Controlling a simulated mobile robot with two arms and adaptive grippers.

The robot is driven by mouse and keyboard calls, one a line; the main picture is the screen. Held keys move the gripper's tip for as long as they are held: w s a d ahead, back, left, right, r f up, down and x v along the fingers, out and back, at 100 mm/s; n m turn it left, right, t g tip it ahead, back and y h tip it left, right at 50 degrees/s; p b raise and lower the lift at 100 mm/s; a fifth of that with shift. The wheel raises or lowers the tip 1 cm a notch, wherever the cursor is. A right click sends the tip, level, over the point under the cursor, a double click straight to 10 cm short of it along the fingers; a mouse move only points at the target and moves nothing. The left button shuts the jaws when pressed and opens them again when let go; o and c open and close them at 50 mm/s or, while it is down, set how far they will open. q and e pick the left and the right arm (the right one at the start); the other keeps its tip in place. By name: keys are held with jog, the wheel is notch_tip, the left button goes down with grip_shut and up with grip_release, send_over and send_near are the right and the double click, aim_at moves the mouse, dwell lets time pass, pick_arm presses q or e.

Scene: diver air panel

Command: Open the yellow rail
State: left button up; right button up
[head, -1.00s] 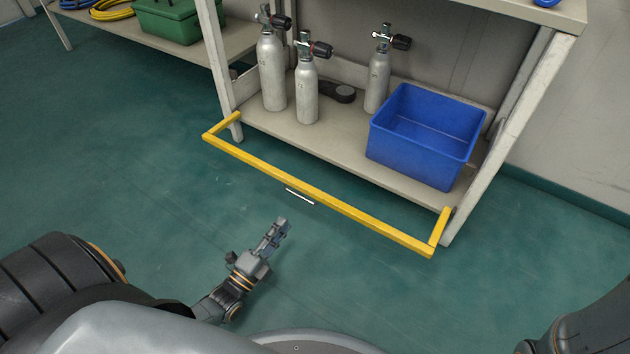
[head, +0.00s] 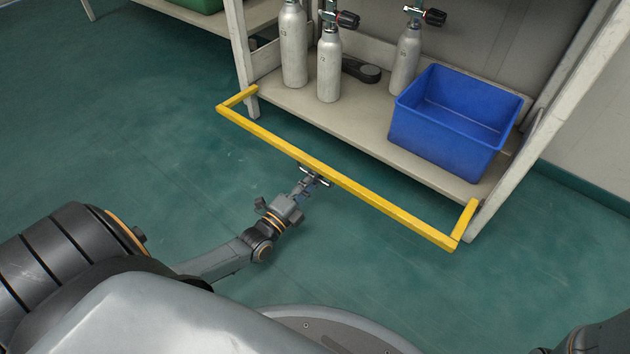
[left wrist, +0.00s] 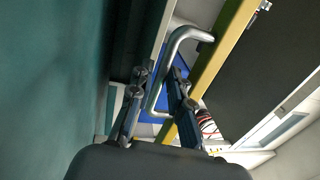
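The yellow rail (head: 385,207) is a long bar with a short arm at each end. It stands out in front of the lower shelf. A thin silver handle (head: 326,183) sits near the middle of its front side. In the left wrist view the handle (left wrist: 167,62) is a bent metal bar fixed to the yellow rail (left wrist: 222,50). My left gripper (head: 313,177) is at the handle; in the left wrist view its fingers (left wrist: 158,76) are apart, with the handle's bar between them. I see no grip closed on it. My right gripper is out of view.
The lower shelf (head: 350,130) holds several grey cylinders (head: 329,68) and a blue bin (head: 440,150). White shelf posts (head: 240,55) stand near both rail ends. A green box (head: 200,4) is at the upper left. The green floor before the rail is clear.

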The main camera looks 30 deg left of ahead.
aim_at(314, 169)
pick_arm(q)
jog(key=shift+w+r, duration=0.1)
jog(key=shift+w, duration=0.4)
grip_shut()
jog(key=shift+d+r, duration=0.1)
jog(key=r+g+p, duration=0.1)
jog(key=p, duration=0.3)
jog(key=r+p, duration=0.1)
jog(key=p, duration=0.4)
jog(key=shift+s+r+g, duration=0.25)
jog(key=shift+r+g, duration=0.05)
jog(key=shift+g, duration=0.1)
jog(key=shift+f+p, duration=0.1)
jog(key=shift+p, duration=0.25)
jog(key=shift+s+f, duration=0.1)
jog(key=shift+f, duration=0.1)
